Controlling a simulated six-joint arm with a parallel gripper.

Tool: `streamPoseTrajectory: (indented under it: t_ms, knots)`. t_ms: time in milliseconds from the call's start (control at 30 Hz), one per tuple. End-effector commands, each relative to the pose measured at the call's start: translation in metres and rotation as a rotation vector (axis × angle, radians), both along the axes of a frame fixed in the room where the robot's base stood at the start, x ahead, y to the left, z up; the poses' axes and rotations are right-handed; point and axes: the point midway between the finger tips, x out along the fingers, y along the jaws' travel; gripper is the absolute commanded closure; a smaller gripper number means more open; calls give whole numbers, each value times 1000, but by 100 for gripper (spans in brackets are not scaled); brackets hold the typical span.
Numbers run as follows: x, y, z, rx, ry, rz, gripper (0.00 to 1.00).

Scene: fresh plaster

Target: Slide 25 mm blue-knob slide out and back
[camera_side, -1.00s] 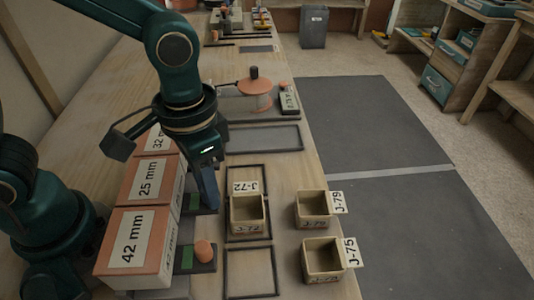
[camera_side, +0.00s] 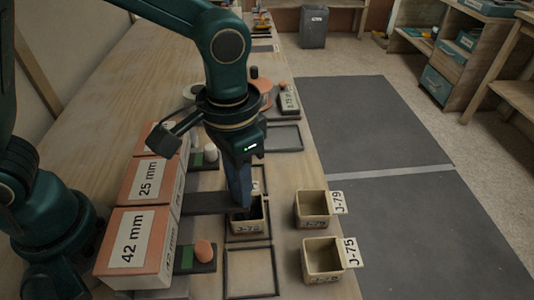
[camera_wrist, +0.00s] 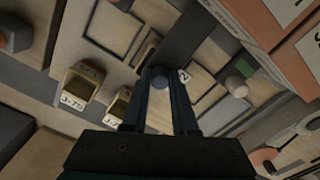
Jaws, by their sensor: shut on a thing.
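The 25 mm box (camera_side: 149,181) is an orange block with a white label, in a row of similar boxes at the left. A long dark slide (camera_side: 208,202) sticks out of it to the right, and its outer end is by the J-72 cup (camera_side: 247,226). My gripper (camera_side: 241,207) is at that end. In the wrist view the blue knob (camera_wrist: 160,81) sits between my fingertips, which are shut on it. The dark slide also shows there (camera_wrist: 190,35). My fingers hide the knob in the side view.
The 42 mm box (camera_side: 134,240) has an orange knob (camera_side: 203,250) in front. A white knob (camera_side: 210,152) stands by the box behind. Cups J-79 (camera_side: 311,208) and J-75 (camera_side: 321,261) stand at the right. An empty dark frame (camera_side: 250,274) lies in front.

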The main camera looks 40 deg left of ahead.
Motion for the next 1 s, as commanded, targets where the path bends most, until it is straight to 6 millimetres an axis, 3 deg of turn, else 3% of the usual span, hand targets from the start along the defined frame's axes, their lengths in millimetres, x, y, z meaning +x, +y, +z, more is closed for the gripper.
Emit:
streamPoseTrajectory:
  t_ms: [400, 1000]
  knots:
    - [0, 1, 1, -1, -5, 0, 100]
    - [-20, 22, 1, -2, -7, 1, 100]
